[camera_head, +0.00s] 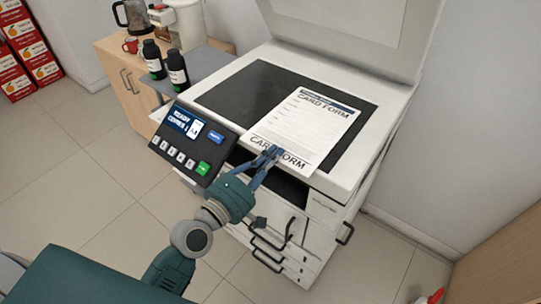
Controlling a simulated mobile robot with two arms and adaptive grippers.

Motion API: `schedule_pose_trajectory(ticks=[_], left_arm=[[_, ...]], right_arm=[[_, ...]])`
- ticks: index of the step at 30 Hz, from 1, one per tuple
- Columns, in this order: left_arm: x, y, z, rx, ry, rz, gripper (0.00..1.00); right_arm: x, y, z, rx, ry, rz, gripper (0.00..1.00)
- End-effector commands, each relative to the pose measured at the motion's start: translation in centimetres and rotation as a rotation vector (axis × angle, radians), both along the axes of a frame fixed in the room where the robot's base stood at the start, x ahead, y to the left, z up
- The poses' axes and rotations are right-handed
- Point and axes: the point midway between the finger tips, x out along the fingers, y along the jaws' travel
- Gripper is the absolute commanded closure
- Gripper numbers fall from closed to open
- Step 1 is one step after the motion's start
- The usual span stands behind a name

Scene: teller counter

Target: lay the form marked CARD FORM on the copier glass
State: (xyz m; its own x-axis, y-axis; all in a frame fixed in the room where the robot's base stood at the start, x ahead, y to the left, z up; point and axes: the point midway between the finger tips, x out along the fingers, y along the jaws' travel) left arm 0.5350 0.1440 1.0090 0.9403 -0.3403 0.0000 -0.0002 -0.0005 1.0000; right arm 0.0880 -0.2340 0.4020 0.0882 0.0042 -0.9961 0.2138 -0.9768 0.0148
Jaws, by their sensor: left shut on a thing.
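The form marked CARD FORM (313,126) is a white sheet with a dark blue top band. It lies over the right part of the dark copier glass (248,91), and its near end reaches over the front edge of the copier (357,172). My left gripper (272,153) is shut on the near edge of the form, covering part of the lower print. I cannot tell whether the far part of the sheet touches the glass. The copier lid (350,20) stands open at the back. My right gripper is not in view.
The control panel (190,142) with its screen and buttons juts out at the copier's front left. Two dark bottles (177,69) stand on the side shelf. A wooden cabinet (124,78) holds a coffee maker and red mug. Red boxes (25,50) are stacked at far left.

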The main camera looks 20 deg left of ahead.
Motion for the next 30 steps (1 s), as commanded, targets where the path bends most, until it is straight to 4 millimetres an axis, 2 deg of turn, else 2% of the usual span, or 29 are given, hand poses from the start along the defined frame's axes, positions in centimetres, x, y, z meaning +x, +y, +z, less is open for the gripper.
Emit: schedule_pose_trajectory(ticks=[11, 12, 15, 25, 30], left_arm=[[0.0, 0.0, -0.1, -0.001, 0.001, 0.000, 1.00], [0.0, 0.0, -0.1, 0.000, 0.002, 0.000, 0.91], [0.0, 0.0, -0.1, 0.000, 0.002, 0.000, 0.73], [-0.1, 0.0, -0.1, 0.001, 0.002, 0.000, 0.73], [-1.9, 0.6, -0.3, 0.004, 0.005, -0.002, 0.73]], right_arm=[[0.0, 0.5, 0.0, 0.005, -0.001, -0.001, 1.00], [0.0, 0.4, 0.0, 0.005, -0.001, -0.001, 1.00], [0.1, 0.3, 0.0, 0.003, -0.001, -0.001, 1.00], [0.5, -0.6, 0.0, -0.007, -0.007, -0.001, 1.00], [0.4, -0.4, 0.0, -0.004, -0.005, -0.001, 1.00]])
